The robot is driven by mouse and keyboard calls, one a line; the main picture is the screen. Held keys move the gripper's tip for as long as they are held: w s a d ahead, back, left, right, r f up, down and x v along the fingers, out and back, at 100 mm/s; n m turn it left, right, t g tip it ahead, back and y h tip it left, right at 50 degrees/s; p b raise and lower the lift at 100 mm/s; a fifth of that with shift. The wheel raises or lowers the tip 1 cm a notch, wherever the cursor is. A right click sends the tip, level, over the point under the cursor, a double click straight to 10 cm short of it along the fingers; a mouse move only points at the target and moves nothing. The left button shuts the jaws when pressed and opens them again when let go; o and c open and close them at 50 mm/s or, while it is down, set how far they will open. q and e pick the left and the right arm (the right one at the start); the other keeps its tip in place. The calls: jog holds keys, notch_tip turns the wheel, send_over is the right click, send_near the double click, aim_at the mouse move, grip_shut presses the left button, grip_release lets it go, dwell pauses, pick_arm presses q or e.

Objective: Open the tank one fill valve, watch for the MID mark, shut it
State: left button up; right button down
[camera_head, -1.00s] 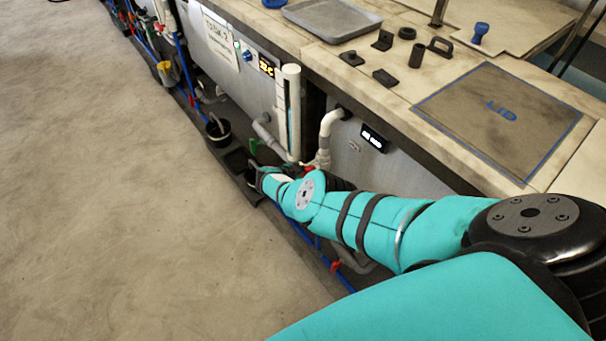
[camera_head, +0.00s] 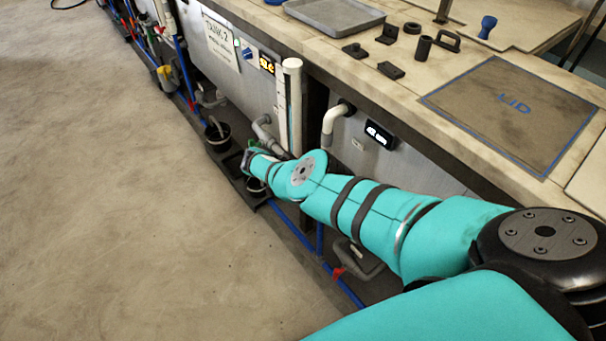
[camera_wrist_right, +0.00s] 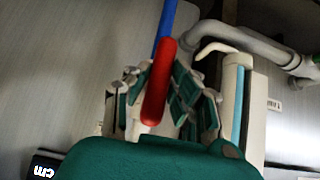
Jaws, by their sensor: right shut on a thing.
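My right arm reaches down to the pipework at the tank fronts. In the right wrist view my right gripper (camera_wrist_right: 155,95) is shut on a red valve handle (camera_wrist_right: 158,85), with its green-padded fingers on both sides. A blue pipe (camera_wrist_right: 165,22) runs up behind the handle. A pale sight tube with a blue strip (camera_wrist_right: 236,100) stands just right of the fingers; the tube also shows in the head view (camera_head: 291,100). No MID mark is readable. In the head view my arm hides the handle and most of the gripper. My left gripper is in neither view.
A sign reading TANK 2 (camera_head: 221,42) is on the farther tank front. A lit display (camera_head: 379,135) is on the nearer one. A LID panel (camera_head: 515,110), a grey tray (camera_head: 334,12) and several small dark parts lie on the bench. The floor at left is clear.

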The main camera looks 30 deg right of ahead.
jog(key=shift+d, duration=0.15)
jog(key=c, duration=1.2)
grip_release()
